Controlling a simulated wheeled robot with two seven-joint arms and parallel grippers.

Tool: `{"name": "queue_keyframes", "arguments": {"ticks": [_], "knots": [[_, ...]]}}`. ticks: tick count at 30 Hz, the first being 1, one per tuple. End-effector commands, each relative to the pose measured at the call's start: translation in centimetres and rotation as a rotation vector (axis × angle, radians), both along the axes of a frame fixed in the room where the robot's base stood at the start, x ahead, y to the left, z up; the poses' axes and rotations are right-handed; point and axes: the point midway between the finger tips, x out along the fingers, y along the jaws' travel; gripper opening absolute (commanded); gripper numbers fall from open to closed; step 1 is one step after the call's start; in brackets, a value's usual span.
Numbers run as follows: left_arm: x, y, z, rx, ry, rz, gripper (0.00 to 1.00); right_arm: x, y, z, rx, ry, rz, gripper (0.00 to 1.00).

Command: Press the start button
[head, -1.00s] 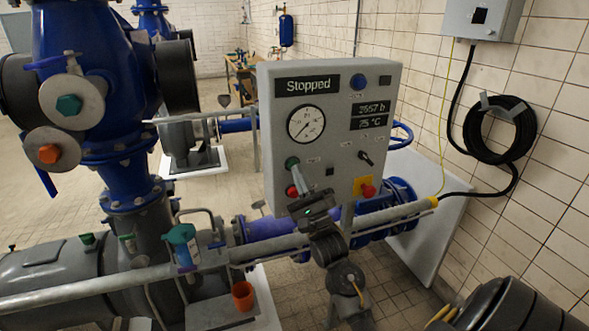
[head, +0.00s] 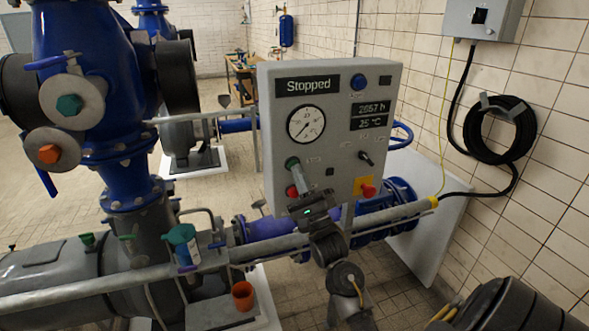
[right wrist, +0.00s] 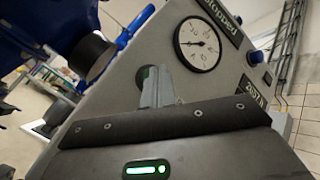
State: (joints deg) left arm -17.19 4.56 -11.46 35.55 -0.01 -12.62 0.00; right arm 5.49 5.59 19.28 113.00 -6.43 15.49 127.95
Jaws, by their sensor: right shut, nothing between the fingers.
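The grey control panel (head: 330,75) stands in the middle of the head view, and its display (head: 307,86) reads "Stopped". A green button (head: 291,163) is on its lower left face, with a red button (head: 292,191) below it. My right gripper (head: 297,176) is shut and empty, its fingertips at the green button. In the right wrist view the closed fingers (right wrist: 152,85) point at the green button (right wrist: 148,72), which they partly hide. Whether they touch it I cannot tell. My left gripper is not in view.
The panel also carries a gauge (head: 306,124), a blue knob (head: 358,82), a black switch (head: 366,158) and a red emergency button on yellow (head: 367,189). A pipe rail (head: 390,214) runs below it.

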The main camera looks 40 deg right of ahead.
Motion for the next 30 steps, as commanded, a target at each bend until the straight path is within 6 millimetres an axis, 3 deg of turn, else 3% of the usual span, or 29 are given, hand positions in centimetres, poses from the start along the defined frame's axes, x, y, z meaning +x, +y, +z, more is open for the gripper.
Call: {"name": "queue_keyframes", "arguments": {"ticks": [30], "knots": [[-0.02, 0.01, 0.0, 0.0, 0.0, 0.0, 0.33, 0.87, -0.32, -0.06, 0.0, 0.002, 0.0, 0.0]]}}
